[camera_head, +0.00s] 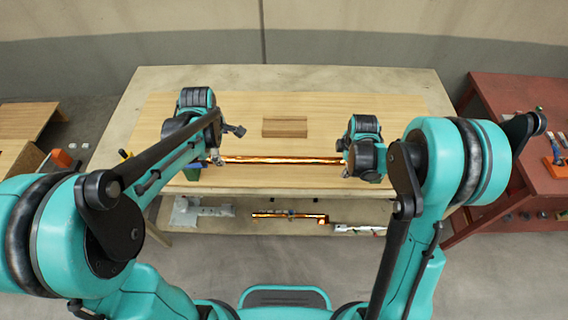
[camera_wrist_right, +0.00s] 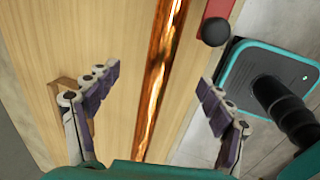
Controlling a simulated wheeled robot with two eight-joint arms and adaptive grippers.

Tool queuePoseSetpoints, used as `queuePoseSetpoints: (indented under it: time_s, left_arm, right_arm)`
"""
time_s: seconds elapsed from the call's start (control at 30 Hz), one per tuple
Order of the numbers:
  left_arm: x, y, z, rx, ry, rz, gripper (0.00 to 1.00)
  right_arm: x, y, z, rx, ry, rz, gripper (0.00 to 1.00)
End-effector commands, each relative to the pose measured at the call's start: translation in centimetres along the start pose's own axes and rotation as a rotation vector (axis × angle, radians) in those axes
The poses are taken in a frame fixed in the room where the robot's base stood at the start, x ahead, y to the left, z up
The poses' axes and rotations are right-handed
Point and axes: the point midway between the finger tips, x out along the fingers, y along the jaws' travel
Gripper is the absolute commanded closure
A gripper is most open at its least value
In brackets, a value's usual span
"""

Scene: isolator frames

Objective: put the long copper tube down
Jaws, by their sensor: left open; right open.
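The long copper tube (camera_head: 280,160) lies across the front part of the wooden board on the table, running left to right. My left gripper (camera_head: 213,157) is at the tube's left end, where the arm partly hides it; whether its fingers touch the tube is too small to tell. My right gripper (camera_head: 347,160) is at the tube's right end. In the right wrist view the right gripper (camera_wrist_right: 158,78) is open, and the tube (camera_wrist_right: 160,82) passes between its spread fingers, with a gap on both sides.
A small wooden block (camera_head: 285,126) sits behind the tube. A green object (camera_head: 193,172) is by the left gripper. Metal and copper parts (camera_head: 290,216) lie on a lower shelf. A red table (camera_head: 515,185) stands at the right. The board's back right is clear.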

Motion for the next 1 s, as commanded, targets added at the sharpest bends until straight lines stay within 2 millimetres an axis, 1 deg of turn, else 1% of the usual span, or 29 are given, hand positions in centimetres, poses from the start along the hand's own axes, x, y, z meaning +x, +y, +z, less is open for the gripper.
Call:
queuePoseSetpoints:
  time_s: [0.17, 0.4, 0.5, 0.6, 0.7, 1.0]
  left_arm:
    - [0.0, 0.0, 0.0, 0.000, 0.000, 0.000, 0.19]
    - [0.0, 0.0, 0.0, 0.000, 0.000, 0.000, 0.19]
    - [0.0, 0.0, 0.0, 0.000, 0.000, 0.000, 0.19]
    - [0.0, 0.0, 0.0, 0.000, 0.000, 0.000, 0.19]
    - [0.0, 0.0, 0.0, 0.000, 0.000, 0.000, 0.19]
    - [0.0, 0.0, 0.0, 0.000, 0.000, 0.000, 0.19]
  right_arm:
    - [-3.0, -0.1, 0.0, 0.000, 0.000, 0.000, 0.19]
    - [-8.0, -0.1, 0.0, 0.000, 0.000, 0.000, 0.19]
    - [-9.6, -0.1, 0.0, 0.000, 0.000, 0.000, 0.19]
    - [-10.7, -0.1, 0.0, 0.000, 0.000, 0.000, 0.19]
    - [-11.3, -0.1, 0.0, 0.000, 0.000, 0.000, 0.19]
    - [-11.4, -0.1, 0.0, 0.000, 0.000, 0.000, 0.19]
